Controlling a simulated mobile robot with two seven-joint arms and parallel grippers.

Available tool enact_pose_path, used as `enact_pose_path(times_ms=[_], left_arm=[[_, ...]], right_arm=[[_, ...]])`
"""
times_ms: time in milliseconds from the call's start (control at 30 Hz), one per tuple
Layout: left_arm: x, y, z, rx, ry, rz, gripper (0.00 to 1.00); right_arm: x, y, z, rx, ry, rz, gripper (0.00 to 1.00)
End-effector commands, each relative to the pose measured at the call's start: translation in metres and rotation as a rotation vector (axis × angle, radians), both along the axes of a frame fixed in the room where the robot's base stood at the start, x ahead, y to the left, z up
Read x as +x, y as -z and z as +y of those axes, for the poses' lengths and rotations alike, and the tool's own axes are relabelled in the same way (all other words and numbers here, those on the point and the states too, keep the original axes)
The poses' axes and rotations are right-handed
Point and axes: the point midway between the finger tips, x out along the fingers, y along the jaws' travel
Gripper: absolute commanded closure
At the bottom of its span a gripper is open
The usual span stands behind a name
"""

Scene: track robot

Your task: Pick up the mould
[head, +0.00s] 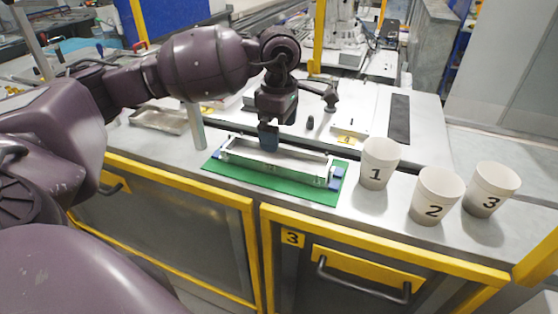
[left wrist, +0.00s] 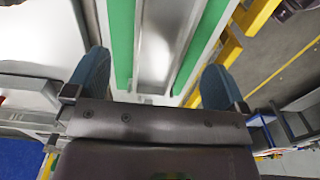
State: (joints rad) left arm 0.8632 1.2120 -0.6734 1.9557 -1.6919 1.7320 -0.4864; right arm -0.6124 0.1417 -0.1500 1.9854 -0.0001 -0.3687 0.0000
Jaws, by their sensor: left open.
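The mould (head: 278,160) is a long, silvery open trough with blue pieces near its ends. It lies on a green mat (head: 223,169) on the metal counter. My left gripper (head: 268,138) points down over the mould's left part in the head view, at its far side or above it. In the left wrist view the left gripper (left wrist: 150,85) is open, with its blue fingers apart on either side of the mould (left wrist: 160,45). Nothing is held between the fingers, and I cannot tell whether they touch the mould. My right gripper is not in view.
White cups marked 1 (head: 378,165), 2 (head: 435,196) and 3 (head: 490,189) stand right of the mould. A metal post (head: 195,126) stands at its left, near a shallow tray (head: 160,119). Yellow-framed drawers lie below the counter's front edge.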

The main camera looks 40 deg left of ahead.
Motion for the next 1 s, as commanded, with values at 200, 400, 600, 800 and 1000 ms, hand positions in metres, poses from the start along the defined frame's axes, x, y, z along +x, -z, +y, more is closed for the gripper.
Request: enact_pose_path(times_ms=[200, 400, 600, 800, 1000], left_arm=[[-0.001, 0.019, 0.000, 0.000, 0.000, 0.000, 0.00], [-0.004, 0.036, 0.000, -0.001, 0.000, 0.002, 0.00], [-0.006, 0.063, 0.000, -0.002, 0.001, 0.003, 0.00], [-0.006, 0.070, 0.000, -0.001, 0.001, 0.000, 0.00], [-0.006, 0.069, 0.000, -0.001, 0.000, 0.000, 0.15]], right_arm=[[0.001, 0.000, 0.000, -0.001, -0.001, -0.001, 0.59], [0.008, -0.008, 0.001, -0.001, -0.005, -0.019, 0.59], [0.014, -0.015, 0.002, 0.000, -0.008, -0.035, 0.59], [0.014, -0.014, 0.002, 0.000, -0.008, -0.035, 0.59], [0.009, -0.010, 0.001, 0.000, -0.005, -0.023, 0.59]])
